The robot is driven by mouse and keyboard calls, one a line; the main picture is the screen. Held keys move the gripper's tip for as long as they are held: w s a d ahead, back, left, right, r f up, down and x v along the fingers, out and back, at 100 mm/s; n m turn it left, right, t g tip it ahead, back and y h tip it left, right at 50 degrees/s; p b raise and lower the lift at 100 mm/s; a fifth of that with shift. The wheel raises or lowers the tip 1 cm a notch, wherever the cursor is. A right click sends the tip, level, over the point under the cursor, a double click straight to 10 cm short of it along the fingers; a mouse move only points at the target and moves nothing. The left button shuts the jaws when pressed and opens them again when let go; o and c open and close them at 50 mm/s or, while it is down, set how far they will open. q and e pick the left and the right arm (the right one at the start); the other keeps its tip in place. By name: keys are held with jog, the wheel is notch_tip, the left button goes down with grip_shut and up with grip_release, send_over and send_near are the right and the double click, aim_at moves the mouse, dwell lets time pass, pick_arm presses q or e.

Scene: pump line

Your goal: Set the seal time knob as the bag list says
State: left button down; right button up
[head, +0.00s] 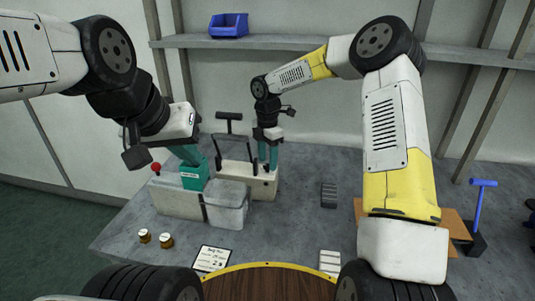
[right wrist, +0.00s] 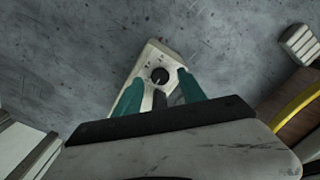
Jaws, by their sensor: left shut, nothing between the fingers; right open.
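The seal time knob (right wrist: 159,75) is a round black dial with a pale mark, on the end of the cream sealer (head: 262,190). My right gripper (head: 267,165) is over the sealer's right end. In the right wrist view its teal fingers (right wrist: 158,84) are open, one on each side of the knob; I cannot tell whether they touch it. The bag list (head: 212,259) is probably the black-edged white card at the table front; its writing is too small to read.
Two small brown-and-white jars (head: 166,241) stand at the front left. A dark ribbed block (head: 328,195) and a blue-handled tool (head: 481,205) are to the right. Bare table lies between.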

jog(key=shift+f, duration=0.65)
grip_shut()
